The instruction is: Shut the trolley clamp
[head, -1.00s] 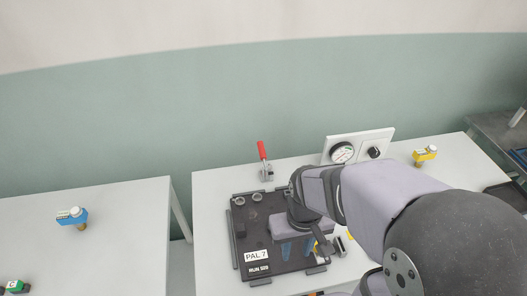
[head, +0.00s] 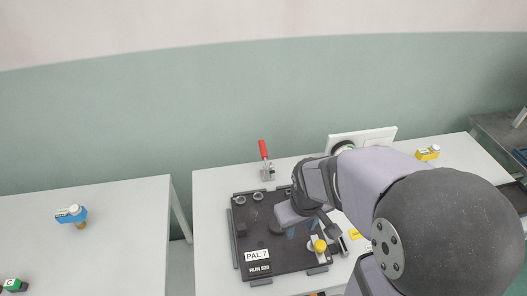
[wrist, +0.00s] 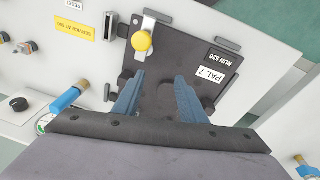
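A toggle clamp with a red handle (head: 263,149) stands at the back edge of the white table, its handle upright. A yellow ball knob (head: 320,245) sits on a metal piece at the front right corner of the dark pallet (head: 245,225) labelled PAL 7. The knob also shows in the wrist view (wrist: 142,41). I cannot tell which of these is the trolley clamp. My gripper (wrist: 158,84) has its two blue fingers apart with nothing between them. It hangs over the pallet, and the knob is beyond the fingertips in the wrist view.
A white panel (head: 388,136) with a gauge stands behind my arm. A blue-handled part (wrist: 66,100) lies left of the fingers in the wrist view. A yellow part (head: 428,153) is at the right. A second table (head: 120,215) on the left holds a blue part (head: 70,215).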

